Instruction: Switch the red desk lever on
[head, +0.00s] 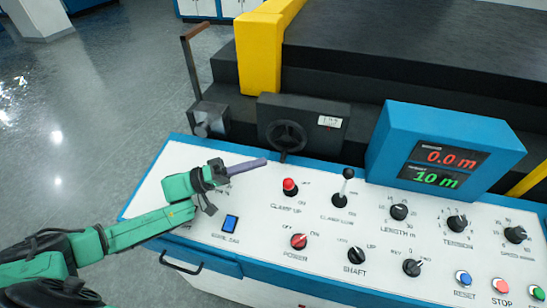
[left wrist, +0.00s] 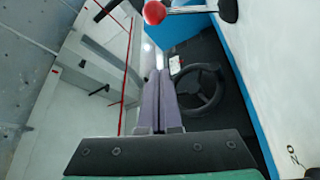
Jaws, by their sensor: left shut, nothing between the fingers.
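The red-topped lever (head: 290,186) stands on the white desk panel above the label "CLAMP UP", with small OFF and ON marks beside it. I cannot tell its position from its tilt. Its red ball (left wrist: 154,12) also shows at the top edge of the left wrist view. My left gripper (head: 264,161) is shut and empty, its purple fingers pointing right, above the panel and a little up-left of the lever, apart from it. The shut fingers (left wrist: 159,76) also show in the left wrist view. My right gripper is not in view.
A black-topped lever (head: 345,180) stands just right of the red one. A red power knob (head: 299,241) is below. A black handwheel (head: 287,137) is behind the panel. A blue display box (head: 447,146) stands at the right.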

